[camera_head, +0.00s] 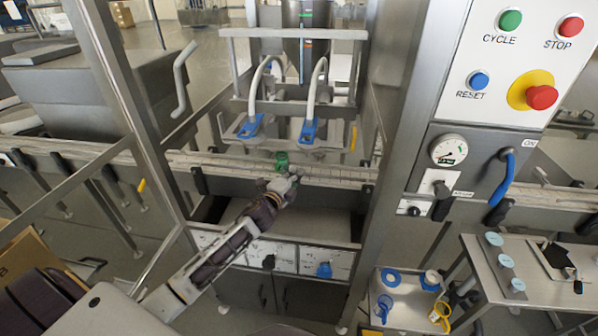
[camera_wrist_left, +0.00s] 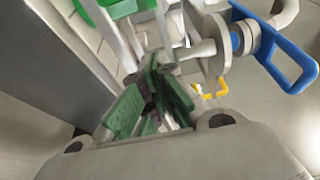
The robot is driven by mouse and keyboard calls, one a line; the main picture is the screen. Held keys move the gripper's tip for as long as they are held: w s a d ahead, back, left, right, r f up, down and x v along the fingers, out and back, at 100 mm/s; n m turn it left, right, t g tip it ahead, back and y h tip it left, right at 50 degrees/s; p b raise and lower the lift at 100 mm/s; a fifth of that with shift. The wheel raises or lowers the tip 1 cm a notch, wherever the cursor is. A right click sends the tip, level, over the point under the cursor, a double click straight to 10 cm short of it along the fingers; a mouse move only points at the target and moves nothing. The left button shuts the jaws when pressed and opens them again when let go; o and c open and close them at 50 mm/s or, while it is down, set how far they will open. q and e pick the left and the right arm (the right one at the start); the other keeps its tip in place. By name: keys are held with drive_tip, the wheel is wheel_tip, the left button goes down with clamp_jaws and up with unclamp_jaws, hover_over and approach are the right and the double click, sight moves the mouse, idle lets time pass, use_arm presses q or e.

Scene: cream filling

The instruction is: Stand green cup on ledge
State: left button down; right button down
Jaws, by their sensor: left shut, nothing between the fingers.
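The green cup (camera_head: 281,160) stands at the conveyor rail (camera_head: 330,172) below the filling nozzles in the head view. A green shape at the top left of the left wrist view (camera_wrist_left: 108,9) looks like this cup, cut off by the frame. My left gripper (camera_head: 294,181) is just in front of the cup, slightly lower and to the right, shut and empty. Its green finger pads (camera_wrist_left: 152,98) show in the left wrist view, apart from the cup. I cannot tell which surface is the ledge. My right gripper is not in view.
Two blue-tipped nozzles (camera_head: 250,126) (camera_head: 308,131) hang above the rail. Metal posts (camera_head: 125,100) (camera_head: 390,160) frame the opening on both sides. A control panel (camera_head: 500,95) is at the right. A small table (camera_head: 410,318) at the lower right holds blue, white and yellow items.

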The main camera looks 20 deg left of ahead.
use_arm(q)
drive_tip(key=shift+s+a, duration=0.15)
drive_tip(key=shift+s, duration=2.5)
